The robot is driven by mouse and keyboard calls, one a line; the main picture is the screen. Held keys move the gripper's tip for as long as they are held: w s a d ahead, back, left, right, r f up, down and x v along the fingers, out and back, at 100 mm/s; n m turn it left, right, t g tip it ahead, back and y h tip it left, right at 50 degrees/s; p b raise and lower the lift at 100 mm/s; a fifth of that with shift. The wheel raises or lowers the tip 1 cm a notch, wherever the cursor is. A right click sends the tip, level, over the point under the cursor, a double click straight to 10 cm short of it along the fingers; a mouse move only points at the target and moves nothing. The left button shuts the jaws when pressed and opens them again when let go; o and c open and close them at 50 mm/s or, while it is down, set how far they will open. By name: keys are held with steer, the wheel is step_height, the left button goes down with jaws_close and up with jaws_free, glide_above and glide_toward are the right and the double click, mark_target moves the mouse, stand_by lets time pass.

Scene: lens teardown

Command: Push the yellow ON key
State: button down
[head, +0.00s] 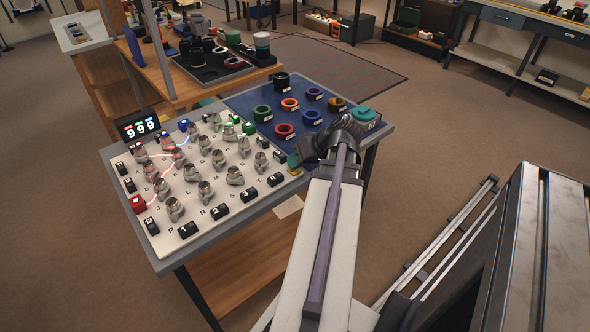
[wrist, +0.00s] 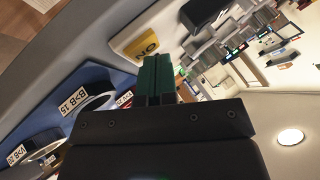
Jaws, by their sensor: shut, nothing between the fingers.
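The yellow ON key (wrist: 135,42) shows in the wrist view, just beyond and to the left of my fingertips, with its lettering appearing upside down. In the head view a small yellow part of the key (head: 296,171) shows at the right edge of the white board, beside my gripper. My gripper (wrist: 156,62) has green fingers, shut together with nothing between them. In the head view the green fingertips of my gripper (head: 293,160) are close above the key. I cannot tell whether they touch it.
The white board (head: 150,220) carries several metal pieces and black numbered blocks. A display (head: 138,127) reads 999 at its far left corner. The blue mat (head: 240,103) behind my gripper holds several coloured rings. A teal block (head: 364,113) sits at the right corner.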

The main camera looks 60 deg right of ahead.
steer(key=shift+r+p, duration=0.45)
steer(key=shift+r, duration=0.15)
step_height(320, 180, up, 6)
steer(key=p, duration=0.6)
